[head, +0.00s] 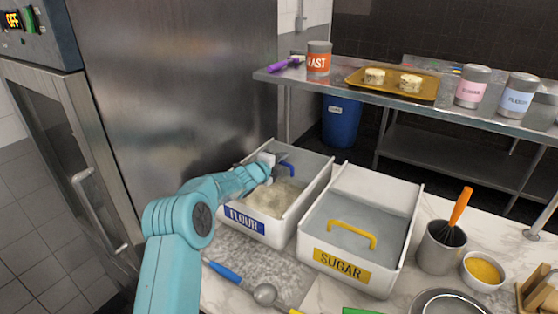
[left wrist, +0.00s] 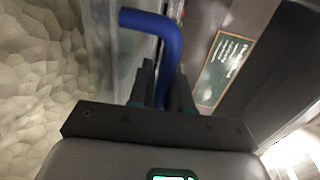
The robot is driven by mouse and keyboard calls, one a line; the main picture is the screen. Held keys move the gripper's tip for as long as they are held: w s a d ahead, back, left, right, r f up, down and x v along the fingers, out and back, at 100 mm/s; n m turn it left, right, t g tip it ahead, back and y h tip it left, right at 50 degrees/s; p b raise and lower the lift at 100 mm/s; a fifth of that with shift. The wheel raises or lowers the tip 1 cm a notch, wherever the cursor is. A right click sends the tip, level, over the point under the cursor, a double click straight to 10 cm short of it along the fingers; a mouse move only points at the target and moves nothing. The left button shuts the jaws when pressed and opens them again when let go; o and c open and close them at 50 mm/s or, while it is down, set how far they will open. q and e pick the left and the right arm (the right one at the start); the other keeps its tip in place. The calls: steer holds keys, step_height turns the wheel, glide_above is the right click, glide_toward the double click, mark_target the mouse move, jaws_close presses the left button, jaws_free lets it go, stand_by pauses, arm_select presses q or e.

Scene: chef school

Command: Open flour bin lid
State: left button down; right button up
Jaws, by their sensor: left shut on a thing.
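The flour bin (head: 240,221) is a white box with a blue FLOUR label, left of the sugar bin. Pale flour (head: 268,199) shows uncovered in its front part, and flour also fills the left of the left wrist view (left wrist: 38,80). The grey lid (head: 312,163) is at the bin's back; its exact tilt is hard to tell. My left gripper (head: 278,161) reaches over the bin and is shut on the lid's blue handle (head: 287,169). In the left wrist view the fingers (left wrist: 163,88) close around the handle (left wrist: 160,30). My right gripper is not in view.
The sugar bin (head: 407,228), with a closed grey lid and yellow handle (head: 338,234), stands close on the right. A blue-handled scoop (head: 226,273) lies in front. A steel canister (head: 440,250) and a bowl (head: 483,271) are further right. A steel oven stands left; a shelf with tins is behind.

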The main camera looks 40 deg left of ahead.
arm_select(q)
steer(key=shift+w+d, duration=0.1)
steer(key=c, duration=1.4)
jaws_free()
steer(key=shift+s+f, duration=0.1)
steer(key=shift+s, duration=0.15)
steer(key=b+v, duration=0.3)
steer(key=v, duration=0.1)
steer(key=shift+s, duration=0.2)
steer(key=b+v, duration=0.3)
steer(key=v, duration=0.8)
steer(key=shift+s+r, duration=0.2)
